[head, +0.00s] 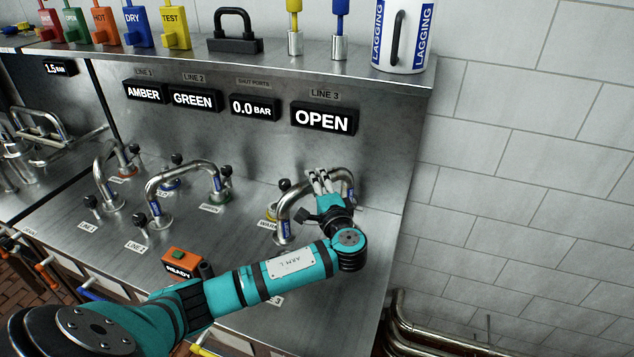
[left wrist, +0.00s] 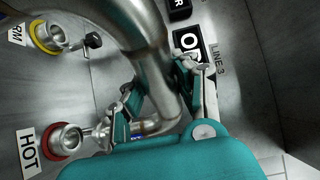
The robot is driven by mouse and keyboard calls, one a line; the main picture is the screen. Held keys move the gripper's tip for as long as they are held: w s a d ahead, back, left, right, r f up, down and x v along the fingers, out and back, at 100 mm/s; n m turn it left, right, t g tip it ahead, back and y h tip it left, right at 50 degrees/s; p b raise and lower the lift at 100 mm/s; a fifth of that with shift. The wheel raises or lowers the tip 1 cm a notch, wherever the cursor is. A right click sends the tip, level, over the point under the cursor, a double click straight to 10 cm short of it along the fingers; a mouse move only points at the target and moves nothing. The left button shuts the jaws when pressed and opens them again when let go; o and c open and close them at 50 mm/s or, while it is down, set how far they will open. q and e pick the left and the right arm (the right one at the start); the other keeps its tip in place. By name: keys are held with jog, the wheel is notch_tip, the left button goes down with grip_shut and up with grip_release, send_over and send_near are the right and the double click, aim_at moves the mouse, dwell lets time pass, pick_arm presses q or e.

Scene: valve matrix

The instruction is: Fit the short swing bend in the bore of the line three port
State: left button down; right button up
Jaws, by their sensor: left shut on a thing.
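The short swing bend (head: 284,208), a polished steel U-shaped pipe with blue bands, is at the right of the sloping steel panel below the LINE 3 sign. My left gripper (head: 320,185) is shut on the bend's upper arch. In the left wrist view the bend (left wrist: 150,60) passes between the fingers (left wrist: 158,92). Its near leg reaches down toward the panel beside the yellow-ringed port (head: 268,213). Whether that leg sits in the line three port's bore cannot be told; my arm covers part of that area. My right gripper is not in view.
Other bends stand on the panel, one (head: 183,168) near LINE 2 and one (head: 105,165) near LINE 1. Yellow-ringed (left wrist: 48,37) and red-ringed (left wrist: 65,140) ports look empty. A READY box (head: 186,264) is near my arm. A lagging mug (head: 403,38) stands on the shelf.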

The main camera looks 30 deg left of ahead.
pick_arm(q)
notch_tip(320, 180, down, 4)
jog(key=b, duration=0.3)
jog(key=shift+f, duration=0.1)
dwell(0.7)
dwell(0.9)
jog(key=shift+f, duration=0.15)
jog(key=shift+f+b, duration=1.3)
jog(key=shift+f, duration=0.15)
jog(key=c, duration=0.9)
grip_release()
jog(key=shift+c, duration=0.2)
jog(key=shift+f, duration=0.1)
